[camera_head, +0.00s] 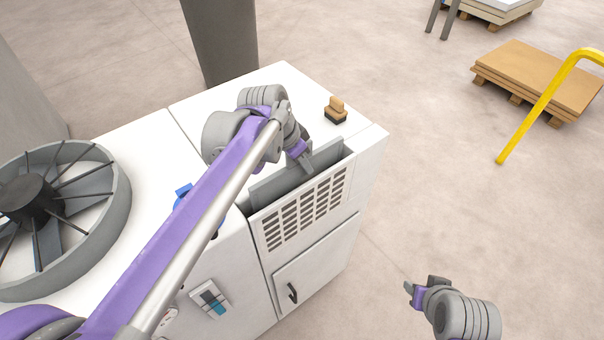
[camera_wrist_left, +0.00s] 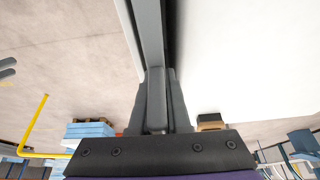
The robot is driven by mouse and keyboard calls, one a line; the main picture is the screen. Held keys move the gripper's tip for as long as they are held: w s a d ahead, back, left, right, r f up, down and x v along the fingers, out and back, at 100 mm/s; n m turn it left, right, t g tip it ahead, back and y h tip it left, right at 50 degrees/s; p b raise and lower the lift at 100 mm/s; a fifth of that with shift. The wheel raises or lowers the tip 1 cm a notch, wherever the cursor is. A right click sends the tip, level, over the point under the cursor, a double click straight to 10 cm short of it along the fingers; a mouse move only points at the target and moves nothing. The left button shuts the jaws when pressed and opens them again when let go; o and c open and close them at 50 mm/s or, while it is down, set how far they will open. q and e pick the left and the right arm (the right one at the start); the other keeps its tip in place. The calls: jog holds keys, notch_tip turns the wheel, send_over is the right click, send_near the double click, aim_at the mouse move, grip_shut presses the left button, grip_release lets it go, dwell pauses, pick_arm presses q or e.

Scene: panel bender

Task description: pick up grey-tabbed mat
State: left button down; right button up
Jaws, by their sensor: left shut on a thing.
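The grey-tabbed mat (camera_head: 283,181) stands on edge in a narrow slot along the top of a white cabinet, behind a slotted grille. Only its grey upper part shows; the rest is hidden in the slot. My left gripper (camera_head: 306,166) is above the slot, shut on the mat's top edge. In the left wrist view, the two fingers (camera_wrist_left: 157,108) sit either side of a grey tab, and the mat (camera_wrist_left: 148,30) runs away from them as a grey strip. My right gripper (camera_head: 411,290) hangs over the floor at the lower right, too small to read its jaws.
A wooden-handled stamp-like object (camera_head: 336,110) stands on the white cabinet top (camera_head: 285,82) near the slot. A large grey fan (camera_head: 60,215) is at the left. A yellow rail (camera_head: 540,105) and a pallet with brown boards (camera_head: 535,78) stand right. Floor between is clear.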

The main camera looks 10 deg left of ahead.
pick_arm(q)
notch_tip(320, 180, up, 28)
jog(key=p, duration=0.2)
pick_arm(e)
jog(key=w+r, duration=0.2)
jog(key=r, duration=0.1)
jog(key=shift+r+t, duration=0.2)
jog(key=shift+t, duration=0.1)
pick_arm(q)
jog(key=shift+f, duration=0.1)
